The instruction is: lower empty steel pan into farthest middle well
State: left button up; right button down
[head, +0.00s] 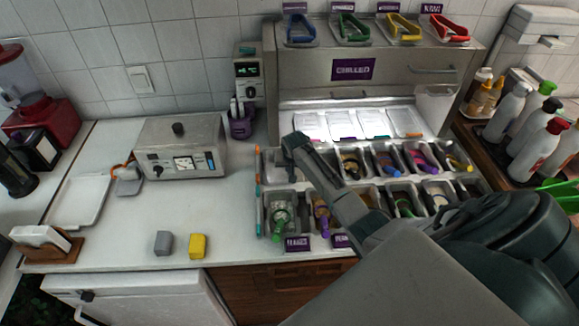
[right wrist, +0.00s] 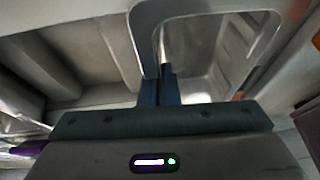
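The empty steel pan (right wrist: 215,60) fills the upper right of the right wrist view, with a bright bare inside and a rounded rim. My right gripper (right wrist: 161,88) has its fingers close together at the pan's near-left rim, and they appear to pinch its wall. In the head view the right gripper (head: 295,146) is over the back row of the topping rail (head: 262,190), toward its left end. My arm hides part of the wells there, so I cannot tell how deep the pan sits. The left gripper is not in view.
Filled pans with coloured-handled utensils surround the arm, such as the purple-handled one (head: 418,160). The chilled cabinet (head: 350,70) stands behind. Bottles (head: 537,137) stand at the right.

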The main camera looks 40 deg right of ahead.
jog(key=c, duration=1.2)
grip_release()
notch_tip(320, 180, up, 3)
jog(key=p, duration=0.3)
jog(key=shift+r, duration=0.1)
jog(key=shift+r+p, duration=0.95)
jog(key=shift+r, duration=1.45)
